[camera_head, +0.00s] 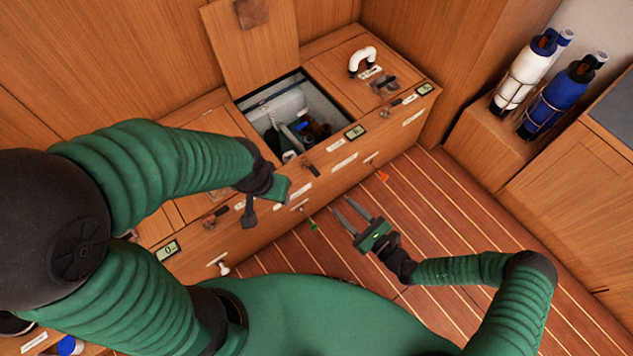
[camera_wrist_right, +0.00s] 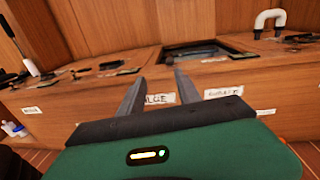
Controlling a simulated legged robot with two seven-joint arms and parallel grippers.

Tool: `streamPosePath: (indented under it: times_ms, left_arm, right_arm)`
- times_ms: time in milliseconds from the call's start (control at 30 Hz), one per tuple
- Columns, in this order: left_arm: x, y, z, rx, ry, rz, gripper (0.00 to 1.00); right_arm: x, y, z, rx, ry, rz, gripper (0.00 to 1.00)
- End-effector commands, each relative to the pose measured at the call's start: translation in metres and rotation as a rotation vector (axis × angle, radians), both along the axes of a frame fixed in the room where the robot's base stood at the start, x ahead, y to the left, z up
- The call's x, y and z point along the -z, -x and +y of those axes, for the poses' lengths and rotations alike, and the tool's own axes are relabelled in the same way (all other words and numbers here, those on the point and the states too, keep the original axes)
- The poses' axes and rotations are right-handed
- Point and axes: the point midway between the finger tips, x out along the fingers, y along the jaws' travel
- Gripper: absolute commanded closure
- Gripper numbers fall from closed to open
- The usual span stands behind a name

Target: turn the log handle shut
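Small coloured handles stick out of the wooden bench front in the head view: an orange one (camera_head: 383,177), a green one (camera_head: 312,225) and a white one (camera_head: 222,268). Their labels are too small to read there, so I cannot tell which is the log handle. My right gripper (camera_head: 342,206) is open and empty, in front of the bench and between the orange and green handles. Its two spread fingers also show in the right wrist view (camera_wrist_right: 160,76), pointing at the bench. My left gripper (camera_head: 258,205) is over the bench's front edge; its fingers are partly hidden.
An open compartment (camera_head: 292,110) with its lid (camera_head: 250,45) raised is in the bench top. A white bent pipe (camera_head: 362,57) stands right of it. White and blue bottles (camera_head: 525,72) stand on a wooden box at right. The striped floor is clear.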

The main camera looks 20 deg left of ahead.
Motion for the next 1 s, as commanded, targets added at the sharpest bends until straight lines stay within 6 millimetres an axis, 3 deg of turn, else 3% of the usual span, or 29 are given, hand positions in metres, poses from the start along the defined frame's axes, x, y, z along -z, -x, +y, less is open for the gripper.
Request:
streamPosePath:
  times_ms: [33,233,700,1000]
  left_arm:
    - [0.009,0.000,0.000,-0.001,0.000,-0.001,0.48]
    - [0.015,-0.001,0.000,-0.001,0.000,-0.001,0.48]
    - [0.062,0.000,0.000,0.000,0.000,-0.001,0.48]
    - [0.072,0.000,0.001,0.000,0.000,-0.001,0.48]
  right_arm:
    - [0.015,-0.005,-0.002,0.052,-0.024,0.020,0.60]
    - [0.020,-0.022,0.006,0.100,-0.048,0.037,0.60]
    - [0.023,-0.093,0.101,0.091,-0.045,0.038,0.60]
    - [0.018,-0.113,0.127,0.093,-0.046,0.040,0.60]
